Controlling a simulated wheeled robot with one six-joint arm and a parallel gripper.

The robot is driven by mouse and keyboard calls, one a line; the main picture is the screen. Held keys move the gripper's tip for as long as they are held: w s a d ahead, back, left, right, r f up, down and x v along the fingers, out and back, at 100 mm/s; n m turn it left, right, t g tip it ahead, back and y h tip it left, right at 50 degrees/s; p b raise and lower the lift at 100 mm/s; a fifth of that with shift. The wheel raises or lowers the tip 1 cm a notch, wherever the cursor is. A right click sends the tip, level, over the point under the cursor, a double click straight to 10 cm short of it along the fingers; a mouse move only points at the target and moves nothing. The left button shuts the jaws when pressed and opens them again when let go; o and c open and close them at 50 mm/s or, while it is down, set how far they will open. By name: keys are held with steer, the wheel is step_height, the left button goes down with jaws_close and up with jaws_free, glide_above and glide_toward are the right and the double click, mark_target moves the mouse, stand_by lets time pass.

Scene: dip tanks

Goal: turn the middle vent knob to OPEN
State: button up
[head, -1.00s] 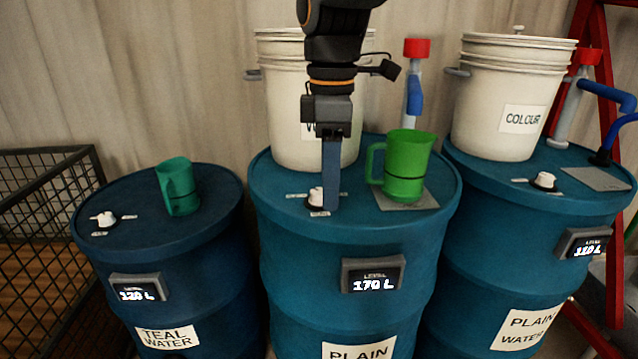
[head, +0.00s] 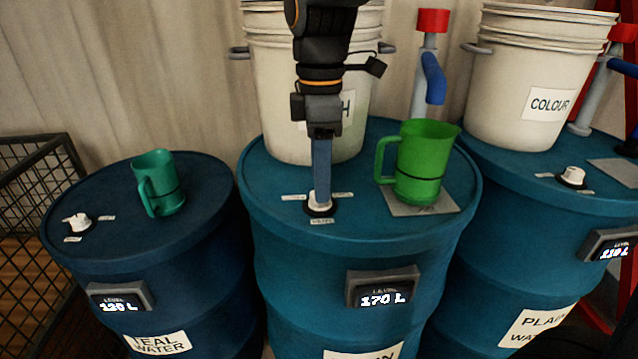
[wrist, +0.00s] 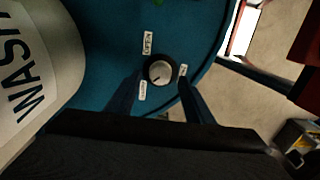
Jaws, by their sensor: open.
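The middle vent knob (head: 318,207) is a small white knob on a dark base on the middle blue drum's lid (head: 268,190). In the wrist view the round knob (wrist: 160,71) has small white labels around it, too small to read surely. A short dark mark on it points to the lower left. My gripper (head: 321,190) points straight down over the knob and partly hides it in the head view. In the wrist view my gripper (wrist: 159,88) is open, one finger on each side of the knob; contact is not visible.
A green jug (head: 421,162) stands on a grey plate (head: 440,207) right of the knob. A white bucket (head: 262,85) stands close behind. The left drum carries a teal jug (head: 159,183) and its own knob (head: 78,222); the right drum has another knob (head: 572,176).

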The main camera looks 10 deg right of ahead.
mark_target(312, 204)
steer(key=shift+f, duration=1.45)
steer(key=c, duration=1)
steer(key=shift+c, duration=0.2)
